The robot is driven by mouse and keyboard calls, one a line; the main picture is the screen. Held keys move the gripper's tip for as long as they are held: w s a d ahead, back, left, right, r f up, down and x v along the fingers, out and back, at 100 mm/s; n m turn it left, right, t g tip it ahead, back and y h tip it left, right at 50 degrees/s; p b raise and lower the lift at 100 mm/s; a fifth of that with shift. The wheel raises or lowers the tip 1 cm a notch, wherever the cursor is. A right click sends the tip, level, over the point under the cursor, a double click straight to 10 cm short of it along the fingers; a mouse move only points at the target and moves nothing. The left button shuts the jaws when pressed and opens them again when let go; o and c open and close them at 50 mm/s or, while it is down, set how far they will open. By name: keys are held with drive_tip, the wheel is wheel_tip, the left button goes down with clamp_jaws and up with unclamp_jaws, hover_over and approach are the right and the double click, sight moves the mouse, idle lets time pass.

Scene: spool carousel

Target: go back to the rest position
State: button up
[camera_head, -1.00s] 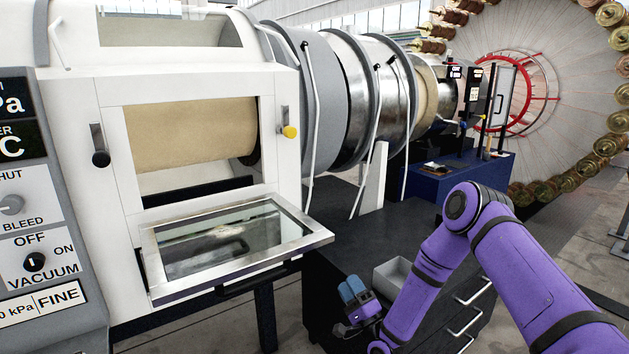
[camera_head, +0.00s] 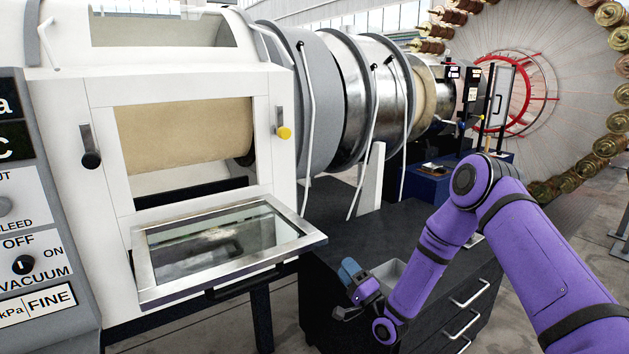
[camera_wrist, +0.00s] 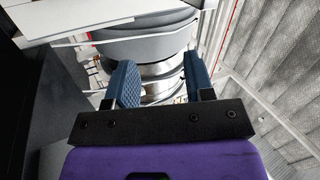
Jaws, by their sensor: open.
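My gripper (camera_head: 350,271) is at the lower middle of the head view, in front of the dark drawer cabinet and near its top left edge. In the wrist view my gripper (camera_wrist: 160,84) shows two blue padded fingers standing well apart. Nothing is between the fingers; only the distant grey and metal cylinder (camera_wrist: 145,45) shows through the gap. My purple arm is folded, with its elbow raised above the cabinet.
A white chamber (camera_head: 90,125) stands at left with its glass door (camera_head: 215,245) folded down flat, left of my gripper. The dark cabinet (camera_head: 320,305) and a small grey bin (camera_head: 391,272) are close by. A large spool wheel (camera_head: 570,60) stands at far right.

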drive_tip(key=w+d+r+n+g+h, duration=0.2)
drive_tip(key=r+n, duration=0.1)
drive_tip(key=r, duration=0.4)
drive_tip(key=w+d+r+n+g+h, duration=0.1)
drive_tip(key=r+n+g+h, duration=0.15)
drive_tip(key=r, duration=0.45)
drive_tip(key=s+d+r+n+g+h, duration=0.1)
drive_tip(key=s+d+r+h, duration=0.25)
drive_tip(key=d+r, duration=0.2)
drive_tip(key=s+d+r+n+g+h, duration=0.1)
drive_tip(key=s+d+r+h, duration=0.25)
drive_tip(key=r, duration=0.35)
drive_tip(key=s+d+r+g+h, duration=0.1)
drive_tip(key=s+d+r, duration=0.25)
drive_tip(key=s, duration=0.55)
drive_tip(key=s+d+r+g+h, duration=0.2)
drive_tip(key=s+d+r, duration=0.15)
drive_tip(key=s, duration=0.45)
drive_tip(key=s+d+g, duration=0.2)
drive_tip(key=s+g, duration=0.1)
drive_tip(key=s, duration=1.7)
drive_tip(key=shift+s, duration=0.2)
drive_tip(key=shift+d+n+g, duration=0.1)
drive_tip(key=shift+n+g, duration=0.15)
